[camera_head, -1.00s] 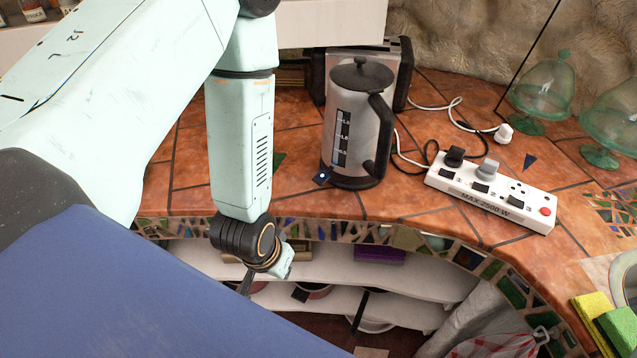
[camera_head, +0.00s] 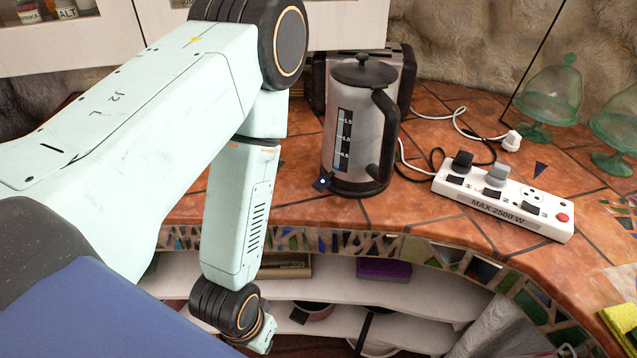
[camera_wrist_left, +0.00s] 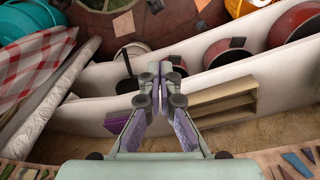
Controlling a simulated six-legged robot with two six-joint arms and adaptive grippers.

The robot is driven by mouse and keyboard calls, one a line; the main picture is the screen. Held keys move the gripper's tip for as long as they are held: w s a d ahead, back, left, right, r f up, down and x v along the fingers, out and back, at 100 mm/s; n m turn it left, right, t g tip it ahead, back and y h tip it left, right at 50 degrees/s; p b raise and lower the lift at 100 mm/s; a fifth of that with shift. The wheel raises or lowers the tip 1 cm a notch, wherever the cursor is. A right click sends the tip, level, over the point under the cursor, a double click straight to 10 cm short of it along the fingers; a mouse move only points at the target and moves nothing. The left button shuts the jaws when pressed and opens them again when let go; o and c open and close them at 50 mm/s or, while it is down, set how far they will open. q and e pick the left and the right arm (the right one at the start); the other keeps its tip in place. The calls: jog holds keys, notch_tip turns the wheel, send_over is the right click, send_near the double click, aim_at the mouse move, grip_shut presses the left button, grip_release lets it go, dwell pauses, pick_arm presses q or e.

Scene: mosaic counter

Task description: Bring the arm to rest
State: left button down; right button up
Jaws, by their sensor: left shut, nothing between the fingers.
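My left arm (camera_head: 240,200) comes in from the left in the head view. It bends at the elbow, and its forearm hangs down in front of the mosaic counter's edge. The wrist is low, in front of the open shelves, with the gripper largely out of sight at the lower picture edge. In the left wrist view my left gripper (camera_wrist_left: 174,70) is shut, its fingertips together with nothing between them. It points toward the shelves and touches nothing that I can see. My right gripper is in neither view.
A steel kettle (camera_head: 352,140) stands on the counter (camera_head: 420,215) right of my forearm. A white power strip (camera_head: 503,202) and green glass stands (camera_head: 548,100) are further right. Shelves below hold a purple box (camera_head: 384,268), a wooden box (camera_wrist_left: 222,101) and red bowls (camera_wrist_left: 293,24).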

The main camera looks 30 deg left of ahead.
pick_arm(q)
jog(key=s+f+g+b, duration=0.1)
jog(key=s+f+b, duration=0.4)
jog(key=s+f, duration=0.1)
jog(key=shift+f+g+b, duration=0.3)
jog(key=shift+f+b, duration=0.1)
jog(key=shift+f, duration=0.25)
